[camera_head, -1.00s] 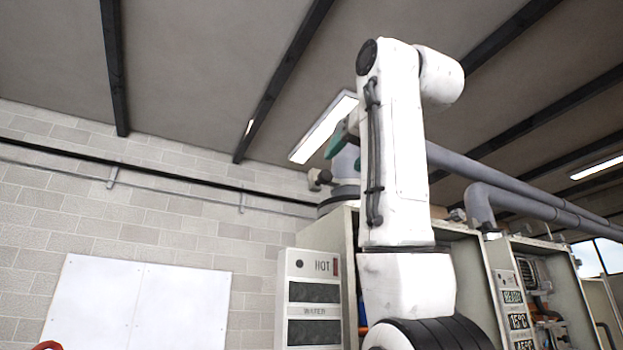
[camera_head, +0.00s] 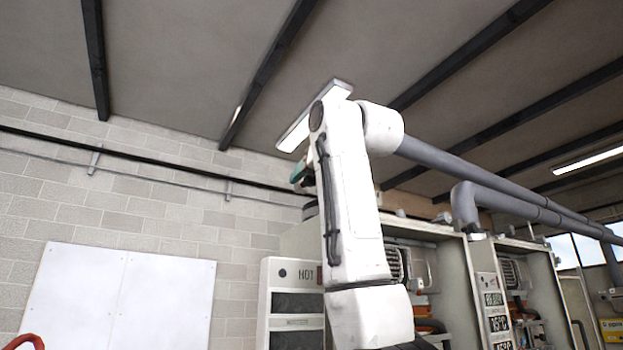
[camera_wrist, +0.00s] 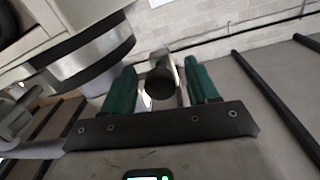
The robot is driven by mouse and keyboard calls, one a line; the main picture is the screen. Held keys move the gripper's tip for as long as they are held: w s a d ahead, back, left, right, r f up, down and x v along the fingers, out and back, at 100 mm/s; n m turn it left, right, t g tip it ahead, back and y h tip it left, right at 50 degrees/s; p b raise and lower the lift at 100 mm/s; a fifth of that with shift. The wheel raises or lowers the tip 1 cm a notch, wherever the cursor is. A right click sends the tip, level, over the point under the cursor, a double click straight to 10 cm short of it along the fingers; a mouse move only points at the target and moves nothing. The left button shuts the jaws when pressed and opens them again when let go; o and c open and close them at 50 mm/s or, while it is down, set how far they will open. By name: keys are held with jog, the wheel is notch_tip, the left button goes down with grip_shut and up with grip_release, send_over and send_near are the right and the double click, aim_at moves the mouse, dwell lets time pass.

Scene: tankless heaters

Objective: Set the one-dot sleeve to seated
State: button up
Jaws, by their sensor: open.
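My gripper (camera_wrist: 162,88) shows two green fingers, spread apart. A dark round end (camera_wrist: 160,83) on a pale metal fitting appears between the fingers in the wrist view; I cannot tell whether it touches them. A large dark collar with a steel band (camera_wrist: 95,62) lies to its left. No dot mark is readable on either, so I cannot tell which part is the one-dot sleeve. In the head view my gripper (camera_head: 304,172) shows only as a bit of green behind my white arm, high by the near heater cabinet.
More open cabinets (camera_head: 525,290) stand to the right, under grey overhead pipes (camera_head: 455,172). A block wall with white boards (camera_head: 120,297) is on the left.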

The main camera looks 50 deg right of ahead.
grip_shut()
dwell(0.3)
notch_tip(320, 180, down, 4)
jog(key=b, duration=0.2)
jog(key=shift+d+b, duration=0.1)
jog(key=shift+b, duration=0.25)
grip_release()
jog(key=shift+r, duration=0.1)
